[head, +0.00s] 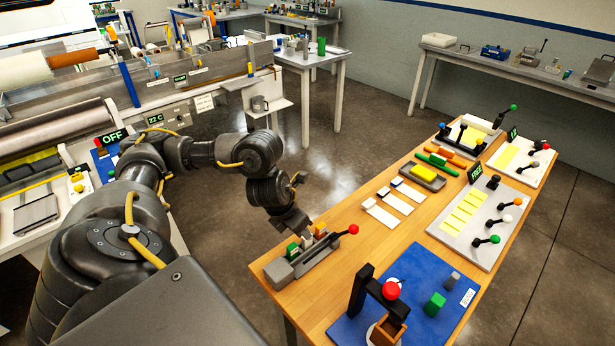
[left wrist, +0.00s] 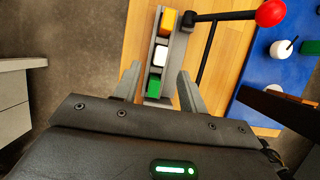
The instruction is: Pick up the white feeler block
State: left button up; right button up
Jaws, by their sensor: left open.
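The white feeler block (head: 307,241) sits in a grey slotted holder (head: 283,272) at the table's near left end, between a green block (head: 293,251) and an orange block (head: 320,229). In the left wrist view, the white block (left wrist: 161,56) is in the middle of the row, the orange block (left wrist: 168,21) above it and the green block (left wrist: 154,88) below. My left gripper (head: 291,222) is over the holder. Its open jaws (left wrist: 157,84) show either side of the row at the green block, with the white block just beyond the fingertips. My right gripper is not in view.
A red-knobbed lever (head: 352,230) extends from the holder, close to my left gripper. A blue mat (head: 395,318) with a black lever stand and a green block lies nearby. White strips (head: 381,214) and lever boards lie farther along the wooden table.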

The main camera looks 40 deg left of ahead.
aim_at(307, 242)
pick_arm(q)
jog(key=shift+x, duration=0.75)
jog(key=x, duration=0.5)
jog(key=shift+w+f, duration=0.25)
jog(key=shift+f, duration=0.05)
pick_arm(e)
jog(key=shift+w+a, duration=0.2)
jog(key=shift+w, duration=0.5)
pick_arm(q)
grip_shut()
